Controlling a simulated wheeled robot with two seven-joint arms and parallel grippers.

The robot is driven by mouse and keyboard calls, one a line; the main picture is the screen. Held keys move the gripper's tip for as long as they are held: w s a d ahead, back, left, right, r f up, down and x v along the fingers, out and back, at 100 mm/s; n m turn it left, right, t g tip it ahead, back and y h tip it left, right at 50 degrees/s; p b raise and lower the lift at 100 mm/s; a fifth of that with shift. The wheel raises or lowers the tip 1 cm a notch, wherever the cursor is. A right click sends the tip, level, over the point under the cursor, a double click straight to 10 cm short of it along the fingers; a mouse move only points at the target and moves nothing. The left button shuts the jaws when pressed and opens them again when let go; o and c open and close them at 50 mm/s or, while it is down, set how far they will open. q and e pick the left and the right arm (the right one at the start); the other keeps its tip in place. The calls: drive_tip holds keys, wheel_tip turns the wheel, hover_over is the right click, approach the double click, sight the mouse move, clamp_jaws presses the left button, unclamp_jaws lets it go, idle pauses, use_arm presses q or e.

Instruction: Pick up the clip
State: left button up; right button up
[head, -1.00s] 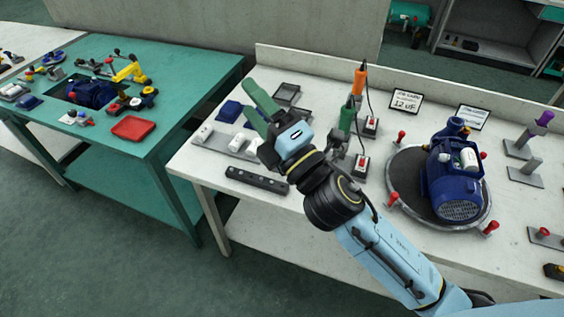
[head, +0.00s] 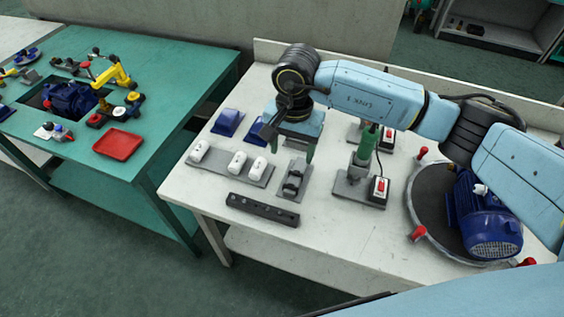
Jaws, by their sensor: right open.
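A small dark part that looks like the clip (head: 293,183) sits on a grey plate (head: 302,165) on the white bench. My right gripper (head: 292,154) points down just behind and above it, with its green fingers spread apart and nothing seen between them. The gripper's height above the bench is hard to tell. My left gripper is not in view.
White parts (head: 237,164) on a grey strip and blue blocks (head: 228,122) stand to the left. A black bar (head: 262,210) lies in front. A green tool (head: 365,147), a red switch (head: 380,188) and a blue pump motor (head: 487,222) stand to the right.

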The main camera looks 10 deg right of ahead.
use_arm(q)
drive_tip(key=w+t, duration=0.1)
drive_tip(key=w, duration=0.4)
use_arm(e)
hover_over(291, 186)
wheel_tip(291, 186, down, 7)
drive_tip(key=shift+s+d+r, duration=0.1)
wheel_tip(291, 186, down, 2)
drive_tip(key=shift+f, duration=0.1)
wheel_tip(291, 186, down, 3)
drive_tip(key=shift+f, duration=0.3)
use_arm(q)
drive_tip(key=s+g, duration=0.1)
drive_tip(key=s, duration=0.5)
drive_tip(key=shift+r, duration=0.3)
use_arm(e)
drive_tip(key=c, duration=1)
